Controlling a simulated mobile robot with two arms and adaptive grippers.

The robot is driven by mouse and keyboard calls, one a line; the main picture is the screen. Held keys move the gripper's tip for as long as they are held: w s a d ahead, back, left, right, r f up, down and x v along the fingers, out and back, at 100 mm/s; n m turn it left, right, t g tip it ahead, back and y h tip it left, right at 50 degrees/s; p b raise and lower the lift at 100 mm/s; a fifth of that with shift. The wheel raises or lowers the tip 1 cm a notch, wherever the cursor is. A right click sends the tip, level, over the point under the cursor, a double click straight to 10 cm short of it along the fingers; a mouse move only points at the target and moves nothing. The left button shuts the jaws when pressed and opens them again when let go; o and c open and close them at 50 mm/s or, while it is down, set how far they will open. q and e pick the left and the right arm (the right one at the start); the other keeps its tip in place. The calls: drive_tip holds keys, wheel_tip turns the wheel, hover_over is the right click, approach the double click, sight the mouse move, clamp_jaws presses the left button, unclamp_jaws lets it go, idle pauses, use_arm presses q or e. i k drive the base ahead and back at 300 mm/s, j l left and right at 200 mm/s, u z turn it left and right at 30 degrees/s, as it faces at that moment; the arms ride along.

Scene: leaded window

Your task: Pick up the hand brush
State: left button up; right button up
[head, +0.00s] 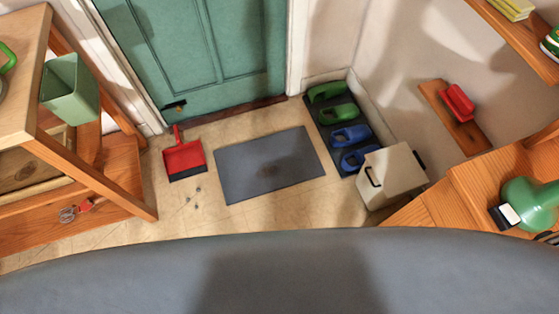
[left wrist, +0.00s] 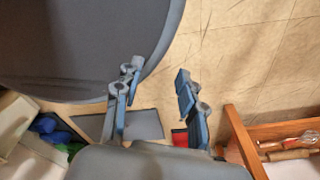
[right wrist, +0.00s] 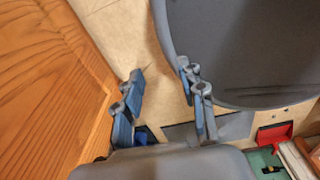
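A red object that looks like the hand brush (head: 458,103) lies on a small wooden wall shelf (head: 437,94) at the right of the head view. Its bristles cannot be made out. A red dustpan (head: 184,157) with a dark front edge lies on the floor near the green door; part of it shows in the left wrist view (left wrist: 180,138) and the right wrist view (right wrist: 273,134). My left gripper (left wrist: 157,72) is open and empty above the floor. My right gripper (right wrist: 160,72) is open and empty, beside a wooden surface. Neither gripper shows in the head view.
A grey mat (head: 270,165) lies on the floor. Green and blue shoes stand on a dark tray (head: 315,111). A cream box (head: 392,177) and a wooden bench (head: 470,195) with a green can (head: 530,204) stand right. A wooden table (head: 22,95) stands left.

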sight(457, 100)
drive_tip(key=z, duration=1.55)
drive_tip(key=i+j+z, duration=0.1)
drive_tip(key=i+j, duration=0.15)
drive_tip(key=j, duration=0.05)
